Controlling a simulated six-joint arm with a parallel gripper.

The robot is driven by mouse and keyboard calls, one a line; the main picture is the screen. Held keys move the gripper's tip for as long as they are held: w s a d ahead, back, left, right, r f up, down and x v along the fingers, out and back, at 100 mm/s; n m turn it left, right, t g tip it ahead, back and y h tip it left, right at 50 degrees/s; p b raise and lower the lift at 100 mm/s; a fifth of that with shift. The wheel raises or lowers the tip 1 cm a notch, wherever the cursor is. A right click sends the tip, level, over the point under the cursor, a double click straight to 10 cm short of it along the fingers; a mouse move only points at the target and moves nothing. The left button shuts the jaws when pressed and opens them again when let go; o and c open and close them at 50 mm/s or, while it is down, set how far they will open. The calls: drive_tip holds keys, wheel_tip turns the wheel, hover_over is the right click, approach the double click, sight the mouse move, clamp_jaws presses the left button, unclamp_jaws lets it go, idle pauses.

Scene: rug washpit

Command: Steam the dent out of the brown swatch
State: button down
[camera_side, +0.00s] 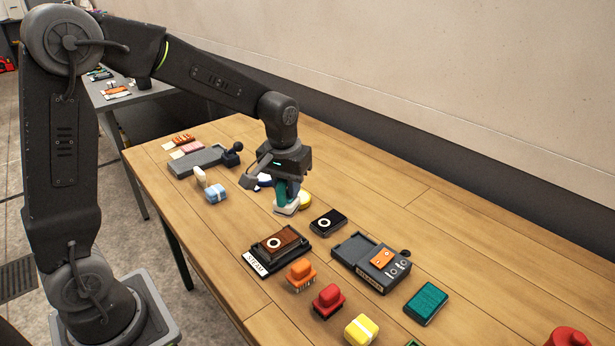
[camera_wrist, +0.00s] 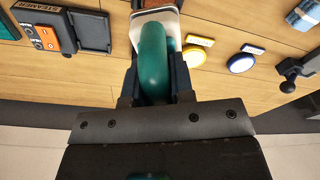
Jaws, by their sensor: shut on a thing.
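The brown swatch (camera_side: 285,237) lies on a black stand marked STEAM (camera_side: 256,262), with a pale ring mark on its top. My gripper (camera_side: 283,183) is shut on the teal handle of the steam head (camera_side: 288,209), behind the brown swatch. In the wrist view the teal handle (camera_wrist: 153,62) sits between my fingers (camera_wrist: 155,85), with the head's pale base (camera_wrist: 158,17) beyond. I cannot tell whether the base touches the table. The steamer box (camera_side: 383,266) with an orange panel and a bare dark pad stands right of the brown swatch.
A black swatch (camera_side: 328,221) lies between the head and steamer. Orange (camera_side: 300,272), red (camera_side: 328,300) and yellow (camera_side: 361,330) brushes or blocks stand in front. A teal pad (camera_side: 426,303) lies at right. Yellow (camera_wrist: 194,56) and blue (camera_wrist: 241,63) discs are near the head.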

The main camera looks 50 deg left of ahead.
drive_tip(key=s+n, duration=0.4)
drive_tip(key=s, duration=0.2)
drive_tip(key=shift+a+f, duration=0.15)
drive_tip(key=shift+f, duration=3.15)
wheel_tip(320, 180, down, 2)
drive_tip(key=shift+f, duration=0.1)
drive_tip(key=shift+w, duration=2)
drive_tip(key=shift+s, duration=1.85)
drive_tip(key=shift+s+r, duration=0.15)
drive_tip(key=shift+r, duration=0.1)
wheel_tip(320, 180, up, 8)
